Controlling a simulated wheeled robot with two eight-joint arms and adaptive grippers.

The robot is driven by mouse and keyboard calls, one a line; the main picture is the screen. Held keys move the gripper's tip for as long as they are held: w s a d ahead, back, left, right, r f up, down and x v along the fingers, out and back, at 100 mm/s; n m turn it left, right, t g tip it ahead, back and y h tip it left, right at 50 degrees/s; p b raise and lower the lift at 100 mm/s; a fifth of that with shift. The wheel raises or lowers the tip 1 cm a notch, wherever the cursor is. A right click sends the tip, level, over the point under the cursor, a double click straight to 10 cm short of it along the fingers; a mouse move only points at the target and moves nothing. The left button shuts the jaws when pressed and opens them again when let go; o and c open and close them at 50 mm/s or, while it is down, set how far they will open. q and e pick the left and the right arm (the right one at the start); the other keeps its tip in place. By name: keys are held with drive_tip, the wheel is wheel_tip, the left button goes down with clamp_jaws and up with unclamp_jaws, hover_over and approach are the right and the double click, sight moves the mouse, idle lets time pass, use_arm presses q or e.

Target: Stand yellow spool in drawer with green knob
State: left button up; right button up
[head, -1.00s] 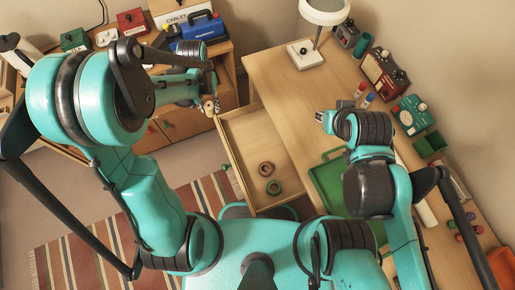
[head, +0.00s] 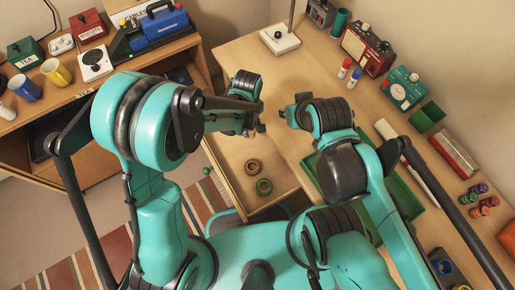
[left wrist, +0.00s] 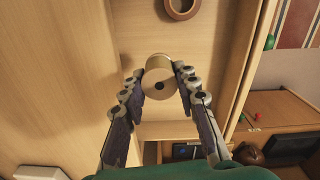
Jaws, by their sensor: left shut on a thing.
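My left gripper (left wrist: 160,95) is shut on a pale yellowish spool (left wrist: 158,85), whose round end with a centre hole faces the left wrist camera. In the head view my left gripper (head: 258,131) is over the far end of the open drawer (head: 225,168); the spool is mostly hidden there. A green knob (head: 207,170) is on the drawer's front, at its left side. My right gripper (head: 284,115) is above the desk, right of the drawer; its fingers are too unclear to tell their state.
A green tray (head: 402,197) is on the desk to the right. A low cabinet (head: 95,95) holding mugs and boxes stands at the left.

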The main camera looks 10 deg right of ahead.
use_arm(q)
drive_tip(key=shift+s+d+f, duration=0.2)
drive_tip(key=shift+s+d, duration=0.05)
drive_tip(key=shift+d, duration=0.15)
drive_tip(key=shift+s+d+f, duration=0.15)
drive_tip(key=shift+s+d, duration=0.05)
drive_tip(key=shift+d, duration=0.2)
drive_tip(key=shift+f+n, duration=0.3)
drive_tip(key=w+a+f+b, duration=0.1)
drive_tip(key=w+a+f, duration=0.1)
drive_tip(key=a, duration=0.1)
drive_tip(key=w+a+f+b, duration=0.2)
drive_tip(key=a, duration=0.1)
drive_tip(key=w+a+f+b, duration=0.1)
drive_tip(key=w+a+f, duration=0.1)
drive_tip(key=a, duration=0.1)
drive_tip(key=shift+a+f+b, duration=0.1)
drive_tip(key=shift+f+b, duration=0.25)
wheel_tip(320, 180, down, 4)
drive_tip(key=shift+b, duration=1.1)
drive_tip(key=shift+r, duration=0.15)
drive_tip(key=shift+f, duration=0.2)
drive_tip(key=o, duration=0.9)
drive_tip(key=shift+o, duration=0.2)
